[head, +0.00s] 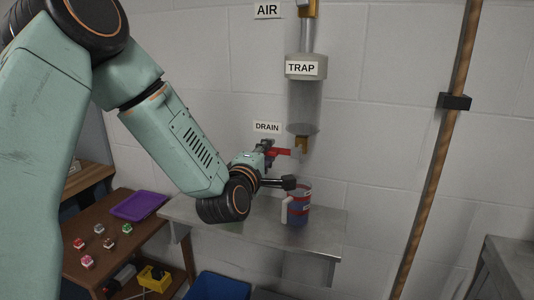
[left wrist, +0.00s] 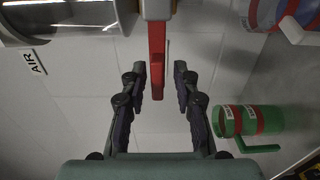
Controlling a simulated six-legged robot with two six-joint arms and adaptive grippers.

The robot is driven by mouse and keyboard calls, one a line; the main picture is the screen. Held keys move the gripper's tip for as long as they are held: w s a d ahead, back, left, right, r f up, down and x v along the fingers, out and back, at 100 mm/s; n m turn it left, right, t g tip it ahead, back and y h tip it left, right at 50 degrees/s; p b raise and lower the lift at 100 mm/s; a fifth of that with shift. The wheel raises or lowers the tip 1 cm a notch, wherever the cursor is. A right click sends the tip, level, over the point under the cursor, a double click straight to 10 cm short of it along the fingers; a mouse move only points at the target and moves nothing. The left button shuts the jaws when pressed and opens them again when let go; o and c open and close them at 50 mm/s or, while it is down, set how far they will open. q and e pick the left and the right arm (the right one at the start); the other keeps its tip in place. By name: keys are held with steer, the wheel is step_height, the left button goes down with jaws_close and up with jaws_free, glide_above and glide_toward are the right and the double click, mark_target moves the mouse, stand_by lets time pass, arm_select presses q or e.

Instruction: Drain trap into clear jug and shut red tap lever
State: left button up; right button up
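The trap (head: 304,95) is a clear cylinder on the wall with a grey cap and a brass fitting (head: 302,144) below. The red tap lever (head: 283,152) sticks out sideways to the left there. My left gripper (head: 268,150) is at the lever's free end. In the left wrist view the lever (left wrist: 157,60) lies between the two open fingers, with a gap on each side. The clear jug (head: 299,205), with a white handle, red markings and blue inside, stands on the shelf below the drain. It also shows at the wrist view's top right (left wrist: 278,12). My right gripper is out of view.
A green jug with a red band (left wrist: 240,120) shows right in the left wrist view. The metal shelf (head: 325,225) is under the clear jug. A brown table (head: 135,235) at left holds a purple tray (head: 140,206) and several small items. A vertical pipe (head: 436,150) stands at right.

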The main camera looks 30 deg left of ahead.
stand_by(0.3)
arm_select(q)
steer(key=v, duration=0.7)
steer(key=shift+s, duration=0.2)
steer(key=shift+d, duration=0.1)
steer(key=s+d+f+m+g+h+b, duration=0.15)
steer(key=s+d+f+m+g, duration=0.25)
steer(key=f+m, duration=0.5)
steer(key=s+d+f+m+g+h, duration=0.3)
steer(key=d+f+m+g, duration=0.15)
steer(key=f, duration=0.95)
steer(key=s+d+f+m+g+b, duration=0.1)
steer(key=s+f+m+g, duration=0.2)
steer(key=s+f, duration=0.7)
steer(key=s+d+f+m+g+b, duration=0.2)
steer(key=s+f+m+g, duration=0.2)
steer(key=s+f, duration=0.6)
steer(key=s+g, duration=0.2)
steer(key=s, duration=0.4)
